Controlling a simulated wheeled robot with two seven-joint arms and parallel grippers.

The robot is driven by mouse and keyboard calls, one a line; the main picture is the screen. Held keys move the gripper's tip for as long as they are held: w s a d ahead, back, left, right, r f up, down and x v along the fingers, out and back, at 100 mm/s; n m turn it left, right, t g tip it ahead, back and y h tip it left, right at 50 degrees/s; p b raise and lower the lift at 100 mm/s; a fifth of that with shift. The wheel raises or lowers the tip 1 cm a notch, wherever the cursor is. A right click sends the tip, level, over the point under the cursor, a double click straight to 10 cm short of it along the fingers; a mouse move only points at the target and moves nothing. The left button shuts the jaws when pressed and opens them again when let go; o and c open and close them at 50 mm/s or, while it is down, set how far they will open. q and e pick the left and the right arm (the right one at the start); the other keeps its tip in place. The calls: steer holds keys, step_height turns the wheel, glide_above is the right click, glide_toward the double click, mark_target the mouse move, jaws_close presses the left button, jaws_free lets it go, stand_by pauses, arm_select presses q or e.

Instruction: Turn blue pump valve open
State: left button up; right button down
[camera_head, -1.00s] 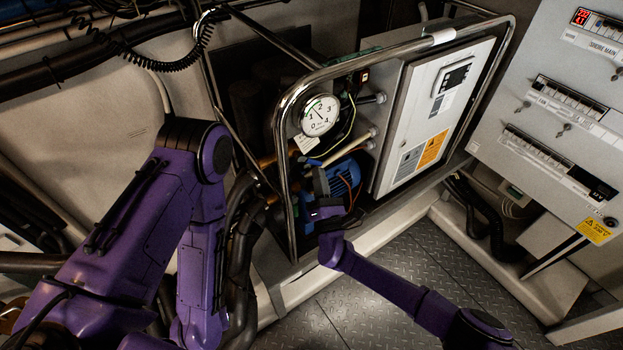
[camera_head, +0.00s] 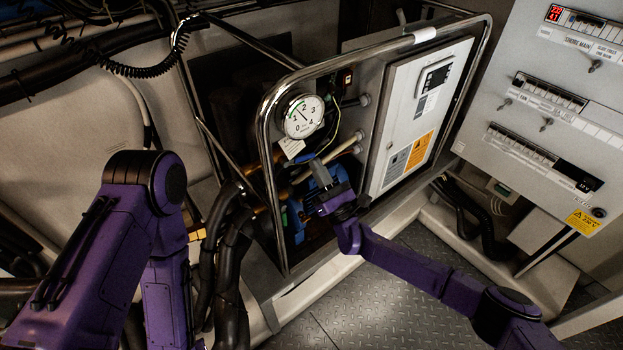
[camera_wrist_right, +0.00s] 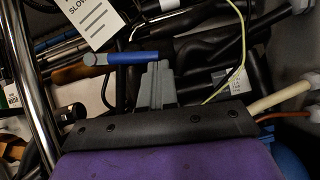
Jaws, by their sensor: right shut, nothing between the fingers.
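The blue valve handle (camera_wrist_right: 133,58) shows in the right wrist view as a flat blue lever lying nearly level, with a grey-blue pivot end at its left. My right gripper (camera_wrist_right: 157,68) is shut and empty, its grey fingertips at the lever's right end; I cannot tell whether they touch. In the head view the right gripper (camera_head: 319,168) is inside the chiller frame, in front of the blue pump (camera_head: 338,174) and partly hiding it. The lever cannot be made out clearly in the head view. My left arm is at the left; its gripper is not visible.
A chrome tube frame (camera_head: 267,170) surrounds the pump space. A pressure gauge (camera_head: 303,117) hangs above my right gripper, with a white control box (camera_head: 425,115) to its right. Black hoses (camera_head: 228,240) run at the lower left. A pale pipe (camera_wrist_right: 280,98) lies right of the fingers.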

steer(key=shift+w+d+r+n+g+y+b, duration=0.1)
steer(key=shift+r+n+g+y+b, duration=0.3)
steer(key=shift+n, duration=0.55)
steer(key=shift+w+d+r+n+g+y+b, duration=0.15)
steer(key=shift+r+n+g+y+b, duration=0.25)
steer(key=shift+n, duration=0.5)
steer(key=shift+w+d+r+n+g+y+b, duration=0.1)
steer(key=shift+r+n+g+y+b, duration=0.15)
steer(key=shift+n+g+y, duration=0.5)
steer(key=b+v, duration=0.3)
steer(key=v, duration=0.7)
steer(key=shift+s, duration=0.25)
steer(key=shift+d+f, duration=0.15)
